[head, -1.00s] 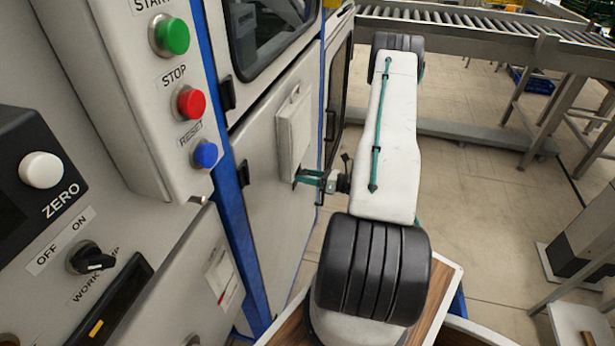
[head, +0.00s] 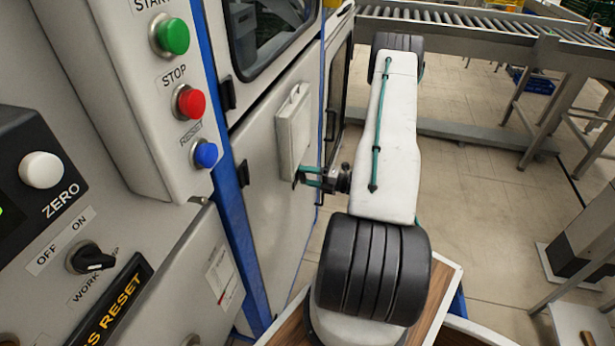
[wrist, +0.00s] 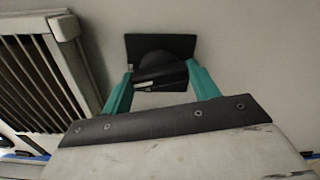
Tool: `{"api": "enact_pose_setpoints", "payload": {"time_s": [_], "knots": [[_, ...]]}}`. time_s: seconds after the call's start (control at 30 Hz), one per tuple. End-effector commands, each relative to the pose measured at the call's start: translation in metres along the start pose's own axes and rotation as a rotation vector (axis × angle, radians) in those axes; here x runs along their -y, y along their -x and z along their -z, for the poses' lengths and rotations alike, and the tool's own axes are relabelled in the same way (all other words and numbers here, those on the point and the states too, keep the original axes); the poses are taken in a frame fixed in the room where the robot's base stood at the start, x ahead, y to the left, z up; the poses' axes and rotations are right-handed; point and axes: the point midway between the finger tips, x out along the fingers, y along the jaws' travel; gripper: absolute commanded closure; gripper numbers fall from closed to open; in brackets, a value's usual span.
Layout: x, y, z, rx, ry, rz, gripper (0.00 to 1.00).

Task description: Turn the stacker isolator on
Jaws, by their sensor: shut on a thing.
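The stacker isolator is a black rotary knob (wrist: 158,66) on a dark square plate (wrist: 184,44), mounted on a pale cabinet wall. In the wrist view the teal fingers of my gripper (wrist: 160,84) stand on both sides of the knob's handle and are shut on it. The handle lies nearly level across the picture, slightly tilted. I cannot read any ON or OFF mark beside it. In the head view my gripper (head: 309,177) reaches left to the cabinet wall, just below a white box, and the isolator is mostly hidden there.
The louvred white box (head: 293,130) is close above my gripper in the head view. At left, a panel has green (head: 173,37), red (head: 190,103) and blue (head: 205,154) buttons and a black OFF/ON work lamp switch (head: 92,260).

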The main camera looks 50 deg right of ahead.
Motion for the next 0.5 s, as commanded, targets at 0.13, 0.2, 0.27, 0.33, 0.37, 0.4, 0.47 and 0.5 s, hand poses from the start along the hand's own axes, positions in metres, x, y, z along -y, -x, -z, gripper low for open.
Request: {"api": "enact_pose_setpoints", "payload": {"time_s": [0.13, 0.2, 0.27, 0.33, 0.37, 0.4, 0.47, 0.5], "knots": [[0.0003, 0.0001, 0.0005, -0.001, -0.097, 0.001, 0.63], [0.0003, 0.0001, 0.0005, -0.001, -0.135, 0.001, 0.63], [0.0003, 0.0001, 0.0005, -0.001, -0.162, 0.001, 0.63], [0.0004, 0.0001, 0.0005, -0.001, -0.188, 0.001, 0.63], [0.0004, 0.0001, 0.0005, -0.001, -0.198, 0.001, 0.63], [0.0004, 0.0001, 0.0005, -0.001, -0.208, 0.001, 0.63], [0.0004, 0.0001, 0.0005, -0.001, -0.222, 0.001, 0.63], [0.0004, 0.0001, 0.0005, -0.001, -0.229, 0.001, 0.63]]}}
